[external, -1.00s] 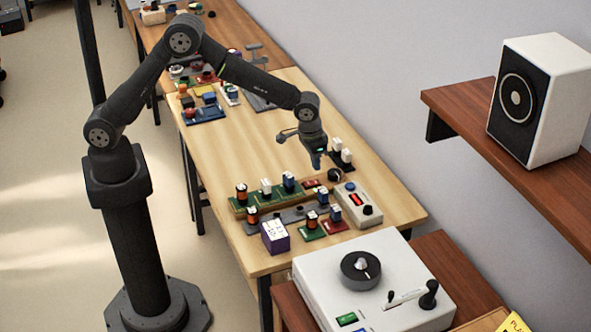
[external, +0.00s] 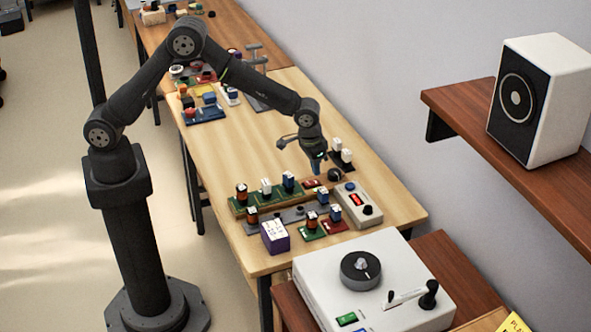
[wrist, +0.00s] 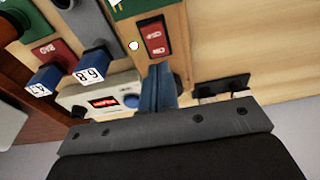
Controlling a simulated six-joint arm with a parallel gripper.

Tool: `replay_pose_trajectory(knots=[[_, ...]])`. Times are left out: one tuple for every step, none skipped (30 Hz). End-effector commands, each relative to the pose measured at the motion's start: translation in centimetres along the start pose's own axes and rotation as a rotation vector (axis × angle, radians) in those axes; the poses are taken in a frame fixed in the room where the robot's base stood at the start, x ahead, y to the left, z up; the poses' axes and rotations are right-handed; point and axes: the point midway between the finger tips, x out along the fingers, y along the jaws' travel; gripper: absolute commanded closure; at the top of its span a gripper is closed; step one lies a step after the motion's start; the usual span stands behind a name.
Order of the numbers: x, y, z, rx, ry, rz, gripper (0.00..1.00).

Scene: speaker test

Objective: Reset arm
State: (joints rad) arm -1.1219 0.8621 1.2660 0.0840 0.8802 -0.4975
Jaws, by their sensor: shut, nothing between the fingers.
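My arm reaches from its pedestal over the wooden table (external: 225,150). My gripper (external: 316,168) points down above the table, close to the red rocker switch (external: 310,184) and the black knob (external: 334,175). In the wrist view my gripper (wrist: 157,80) shows as blue fingers pressed together with nothing between them. The red switch (wrist: 155,38) lies just beyond the fingertips there. Whether the fingers touch anything below is hard to tell.
A grey meter box (external: 357,205) with a red display, a green board (external: 240,209) with several components and a purple box (external: 275,237) stand nearby. A white turntable unit (external: 400,265) is in front. A speaker (external: 540,100) sits on the right shelf. The table's middle is clear.

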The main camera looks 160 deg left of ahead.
Motion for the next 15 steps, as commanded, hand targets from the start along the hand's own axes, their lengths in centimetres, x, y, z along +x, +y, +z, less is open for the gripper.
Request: replay_pose_trajectory(knots=[[0.8, 0.0, 0.2, 0.000, -0.002, -0.001, 1.00], [1.2, 0.0, 0.2, 0.000, -0.002, -0.001, 1.00], [1.7, 0.0, 0.3, 0.000, -0.002, -0.001, 1.00], [1.9, 0.0, 0.3, 0.000, -0.002, -0.001, 1.00], [2.2, 0.0, 0.3, 0.000, -0.001, 0.000, 1.00], [2.5, 0.0, 0.4, 0.000, 0.000, 0.000, 1.00], [2.6, 0.0, 0.4, 0.000, -0.001, 0.000, 1.00], [2.8, 0.0, 0.5, 0.000, -0.001, 0.000, 1.00], [2.9, 0.0, 0.5, 0.000, -0.001, 0.000, 1.00], [3.0, 0.0, 0.5, 0.000, -0.001, 0.000, 1.00], [2.9, 0.0, 0.5, 0.000, 0.000, 0.000, 1.00], [2.9, 0.0, 0.5, 0.000, 0.000, 0.000, 1.00], [2.9, 0.0, 0.5, 0.000, 0.000, 0.000, 1.00], [2.9, 0.0, 0.5, 0.000, 0.000, 0.000, 1.00], [2.9, 0.0, 0.5, 0.000, 0.000, 0.000, 1.00]])
